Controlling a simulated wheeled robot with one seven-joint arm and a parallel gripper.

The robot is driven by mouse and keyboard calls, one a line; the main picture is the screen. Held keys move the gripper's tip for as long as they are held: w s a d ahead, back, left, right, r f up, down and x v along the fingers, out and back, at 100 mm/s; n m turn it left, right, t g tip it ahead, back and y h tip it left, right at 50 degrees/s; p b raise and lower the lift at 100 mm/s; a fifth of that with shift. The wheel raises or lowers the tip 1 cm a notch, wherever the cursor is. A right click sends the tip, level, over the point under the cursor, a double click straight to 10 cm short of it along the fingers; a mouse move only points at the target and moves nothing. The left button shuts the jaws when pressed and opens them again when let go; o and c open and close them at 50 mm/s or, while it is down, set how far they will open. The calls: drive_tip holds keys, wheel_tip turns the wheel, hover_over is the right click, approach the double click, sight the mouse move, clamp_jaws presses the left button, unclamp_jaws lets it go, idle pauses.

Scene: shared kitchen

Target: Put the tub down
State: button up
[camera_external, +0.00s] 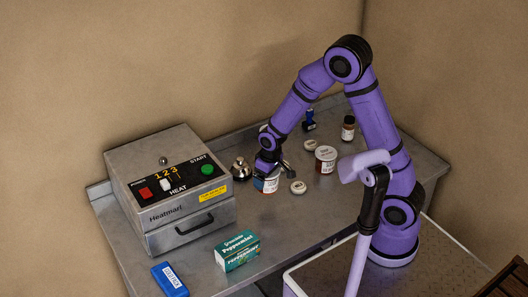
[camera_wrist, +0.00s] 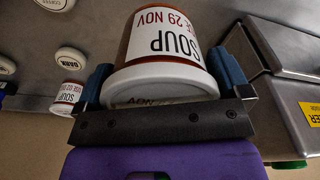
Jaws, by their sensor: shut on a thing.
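The tub (camera_wrist: 165,45) is a brownish container with a white lid and a white label reading SOUP and 29 NOV. My gripper (camera_wrist: 165,95) is shut on it, with a blue-padded finger on each side and the lid towards the wrist. In the external view, my gripper (camera_external: 267,168) points down over the tub (camera_external: 268,186), to the right of the steel heater. The tub looks upright, at or very near the worktop. I cannot tell whether its base touches the surface.
The heater box (camera_external: 170,190) stands left. White discs (camera_external: 298,187) (camera_external: 310,146), another tub (camera_external: 326,160) and a dark jar (camera_external: 348,128) are right and behind.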

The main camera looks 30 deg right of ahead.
drive_tip(key=shift+r, duration=1.3)
drive_tip(key=r, duration=0.4)
drive_tip(key=shift+w+d+r, duration=0.15)
drive_tip(key=shift+d+r, duration=0.1)
drive_tip(key=shift+r, duration=0.05)
drive_tip(key=w+d+m+h, duration=0.15)
drive_tip(key=d+m, duration=0.35)
drive_tip(key=d, duration=1)
drive_tip(key=w+d+m, duration=0.2)
drive_tip(key=d+m, duration=0.2)
drive_tip(key=d, duration=1.1)
drive_tip(key=s+d+m, duration=0.4)
drive_tip(key=s+d, duration=0.2)
drive_tip(key=d, duration=0.6)
drive_tip(key=s+d+m, duration=0.4)
drive_tip(key=s+d, duration=0.2)
drive_tip(key=d, duration=0.6)
drive_tip(key=shift+g, duration=0.3)
drive_tip(key=shift+a+f, duration=0.15)
drive_tip(key=shift+f, duration=7.15)
drive_tip(key=shift+f, duration=0.15)
